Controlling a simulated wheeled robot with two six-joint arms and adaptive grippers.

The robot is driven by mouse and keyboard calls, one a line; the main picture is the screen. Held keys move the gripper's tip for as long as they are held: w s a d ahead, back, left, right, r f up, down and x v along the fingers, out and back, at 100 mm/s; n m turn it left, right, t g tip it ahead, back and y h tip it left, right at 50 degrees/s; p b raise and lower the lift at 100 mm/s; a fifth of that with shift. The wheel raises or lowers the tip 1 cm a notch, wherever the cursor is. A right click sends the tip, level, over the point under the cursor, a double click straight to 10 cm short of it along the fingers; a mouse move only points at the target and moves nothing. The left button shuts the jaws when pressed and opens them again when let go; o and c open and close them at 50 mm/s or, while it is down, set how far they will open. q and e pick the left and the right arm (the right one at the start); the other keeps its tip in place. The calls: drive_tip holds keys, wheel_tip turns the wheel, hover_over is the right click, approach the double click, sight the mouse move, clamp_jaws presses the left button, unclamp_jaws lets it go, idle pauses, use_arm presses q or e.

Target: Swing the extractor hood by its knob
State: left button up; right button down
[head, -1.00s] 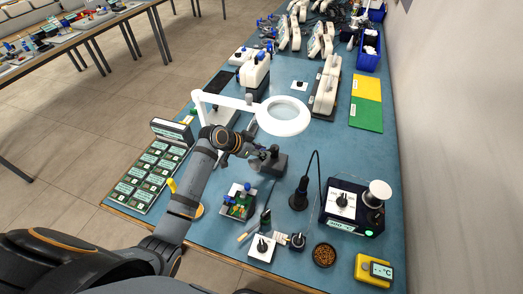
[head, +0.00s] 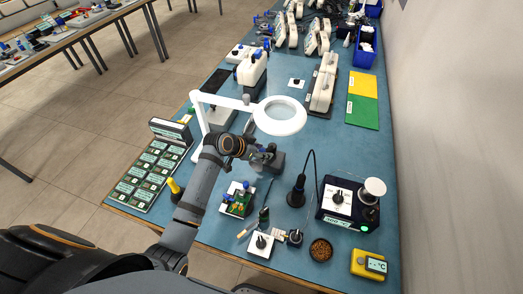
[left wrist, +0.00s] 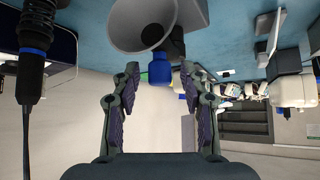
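The extractor hood shows in the left wrist view as a grey funnel (left wrist: 142,24) with a blue knob (left wrist: 160,71) below its neck. In the head view, the left gripper (head: 254,153) is beside the hood, under the lamp ring. My right gripper is not in view.
A white ring lamp (head: 280,115) arches over my left gripper. A small board holder (head: 238,200) stands in front, a soldering iron stand (head: 297,194) and station (head: 346,205) to the right. A board tray (head: 151,172) lies left. Bare bench (head: 335,140) shows at right.

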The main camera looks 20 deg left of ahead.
use_arm(q)
drive_tip(key=v, duration=1.2)
